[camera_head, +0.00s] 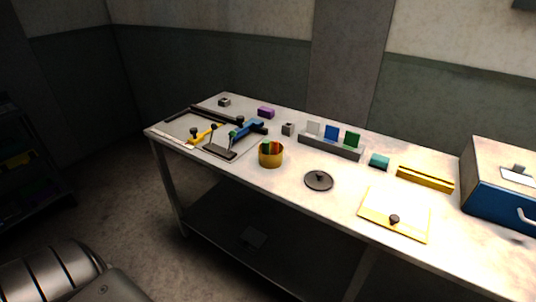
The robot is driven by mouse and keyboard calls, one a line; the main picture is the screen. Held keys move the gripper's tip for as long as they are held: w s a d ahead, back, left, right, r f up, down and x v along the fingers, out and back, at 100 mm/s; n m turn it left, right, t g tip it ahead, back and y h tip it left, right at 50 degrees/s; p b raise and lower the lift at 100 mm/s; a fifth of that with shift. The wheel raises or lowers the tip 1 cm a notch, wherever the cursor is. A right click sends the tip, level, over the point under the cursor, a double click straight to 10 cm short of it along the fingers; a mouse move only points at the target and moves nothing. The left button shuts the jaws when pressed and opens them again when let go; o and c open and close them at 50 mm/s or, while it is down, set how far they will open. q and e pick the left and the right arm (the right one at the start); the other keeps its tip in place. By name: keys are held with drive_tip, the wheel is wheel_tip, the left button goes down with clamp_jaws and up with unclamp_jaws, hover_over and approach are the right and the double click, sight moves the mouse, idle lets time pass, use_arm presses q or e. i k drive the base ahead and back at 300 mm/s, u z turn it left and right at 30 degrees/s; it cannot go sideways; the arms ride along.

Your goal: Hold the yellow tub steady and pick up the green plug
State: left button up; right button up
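The yellow tub (270,160) stands upright near the middle of the table in the head view. A small green piece (265,145), which looks like the green plug, shows at its open top beside an orange-red piece (276,147). The tub wall hides their lower parts, and they are too small to make out clearly. Neither of my grippers is in view, and nothing touches the tub.
A dark round lid (319,181) lies right of the tub. Behind is a grey rack (331,147) with upright plates. Left is a fixture with a blue-handled tool (246,130). A yellow-edged board (376,220) and blue case (494,200) stand right. The table (240,172) is bare before the tub.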

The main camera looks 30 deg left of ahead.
sight(266, 143)
drive_tip(key=u, duration=2.3)
drive_tip(key=i, duration=1.6)
drive_tip(key=z, duration=2.3)
